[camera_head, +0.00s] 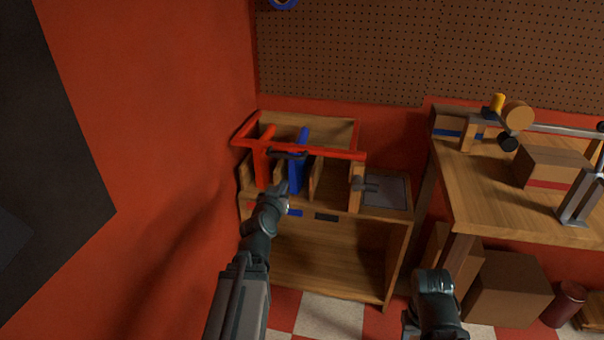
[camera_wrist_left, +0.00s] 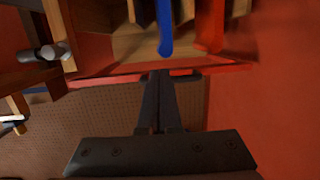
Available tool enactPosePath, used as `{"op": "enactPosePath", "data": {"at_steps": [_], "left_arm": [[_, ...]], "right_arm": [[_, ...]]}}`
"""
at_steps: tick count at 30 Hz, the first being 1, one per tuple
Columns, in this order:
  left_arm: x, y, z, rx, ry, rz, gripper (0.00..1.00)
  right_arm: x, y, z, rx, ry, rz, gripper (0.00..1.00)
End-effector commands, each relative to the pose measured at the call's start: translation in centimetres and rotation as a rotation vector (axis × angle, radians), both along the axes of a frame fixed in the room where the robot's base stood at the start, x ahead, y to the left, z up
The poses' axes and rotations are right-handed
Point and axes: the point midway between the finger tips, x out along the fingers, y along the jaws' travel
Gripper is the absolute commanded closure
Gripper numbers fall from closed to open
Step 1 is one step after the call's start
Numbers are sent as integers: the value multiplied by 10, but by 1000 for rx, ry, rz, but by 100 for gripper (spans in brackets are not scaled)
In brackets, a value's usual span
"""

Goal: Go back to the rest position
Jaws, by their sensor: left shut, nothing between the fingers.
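My left arm reaches from the bottom of the head view to the wooden rack (camera_head: 335,208) against the red wall. My left gripper (camera_head: 288,155) is at the rack, among its red and blue bars. In the left wrist view its two dark fingers (camera_wrist_left: 161,90) are together, with nothing between them. A blue bar (camera_wrist_left: 165,35) ends just beyond the fingertips; I cannot tell whether they touch. My right arm (camera_head: 435,300) shows only in part at the bottom, and its gripper is out of view.
Red bars (camera_head: 325,151) and an upright blue bar (camera_head: 297,172) stand close around the left gripper. A workbench (camera_head: 495,190) with tools and a box is at the right, with cardboard boxes (camera_head: 508,288) below. The red wall (camera_head: 165,130) is close on the left.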

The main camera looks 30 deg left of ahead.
Motion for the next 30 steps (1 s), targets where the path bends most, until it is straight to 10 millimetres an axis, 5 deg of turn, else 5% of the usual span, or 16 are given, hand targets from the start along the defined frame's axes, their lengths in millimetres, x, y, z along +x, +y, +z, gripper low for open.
{"op": "enactPosePath", "data": {"at_steps": [5, 8, 14, 21, 25, 30], "left_arm": [[1, -2, 1, -1, 3, -5, 100], [6, -23, 7, -13, 39, -53, 100], [9, -140, 18, -71, 301, -305, 100], [-51, -267, 23, -78, 757, -522, 100], [-100, -306, 37, -38, 1007, -551, 100], [-158, -329, 62, 43, 1264, -511, 100]], "right_arm": [[0, 0, 2, 0, 0, 0, 50], [0, 0, 16, 0, 0, 0, 50], [0, 0, 81, 0, 0, 0, 50], [0, 0, 159, 0, 0, 0, 50], [0, 0, 199, 0, 0, -1, 50], [0, 0, 237, 0, 0, -1, 50]]}}
